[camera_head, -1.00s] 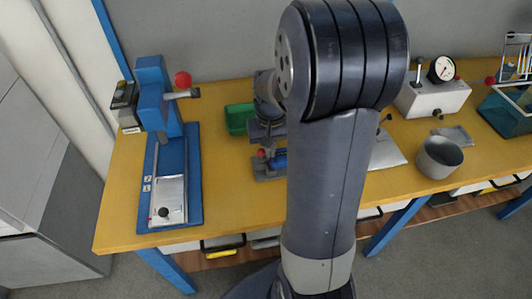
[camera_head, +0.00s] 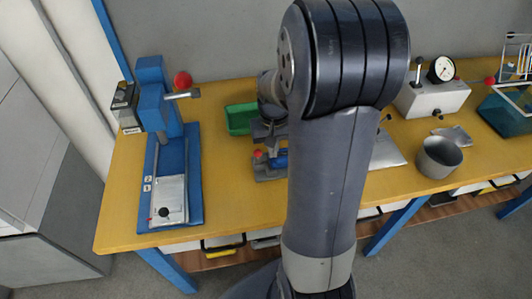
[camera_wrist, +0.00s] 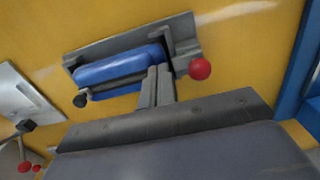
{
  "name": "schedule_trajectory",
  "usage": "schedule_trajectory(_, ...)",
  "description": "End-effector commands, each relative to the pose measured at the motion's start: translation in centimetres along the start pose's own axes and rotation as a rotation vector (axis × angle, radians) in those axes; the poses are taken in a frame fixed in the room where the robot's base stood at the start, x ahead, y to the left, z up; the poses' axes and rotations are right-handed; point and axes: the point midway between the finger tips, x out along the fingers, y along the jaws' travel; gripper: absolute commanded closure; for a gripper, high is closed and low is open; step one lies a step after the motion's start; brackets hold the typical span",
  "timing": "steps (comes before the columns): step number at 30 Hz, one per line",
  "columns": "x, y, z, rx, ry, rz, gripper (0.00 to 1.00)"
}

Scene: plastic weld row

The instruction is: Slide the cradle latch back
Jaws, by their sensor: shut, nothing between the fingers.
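The cradle (camera_wrist: 185,35) is a grey fixture on the yellow bench. It holds a blue rounded part (camera_wrist: 120,68). A red ball knob (camera_wrist: 200,69) sticks out at one end of the cradle, and a black knob (camera_wrist: 80,100) shows at the other. In the head view the cradle (camera_head: 268,174) and its red knob (camera_head: 257,154) show just left of my arm. My gripper (camera_wrist: 158,72) is shut and empty, its fingertips over the blue part's edge, beside the grey block near the red knob. Whether they touch is unclear. In the head view my arm hides part of the cradle.
A blue press (camera_head: 160,100) with a red-knobbed lever stands left of the cradle. A green bin (camera_head: 240,118) is behind it. A grey cup (camera_head: 439,157) and a dial gauge box (camera_head: 433,97) stand to the right. The bench front near the cradle is clear.

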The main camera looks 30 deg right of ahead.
Motion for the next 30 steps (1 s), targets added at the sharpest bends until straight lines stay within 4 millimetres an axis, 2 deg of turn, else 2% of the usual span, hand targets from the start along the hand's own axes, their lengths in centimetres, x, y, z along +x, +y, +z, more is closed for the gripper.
schedule_trajectory(5, -0.6, 0.1, 0.0, 0.0, 0.0, 0.0, 1.0)
schedule_trajectory(24, -6.9, 0.1, 0.0, 0.0, 0.001, 0.0, 1.0)
schedule_trajectory(30, -7.0, 0.1, 0.0, 0.0, 0.0, 0.0, 1.0)
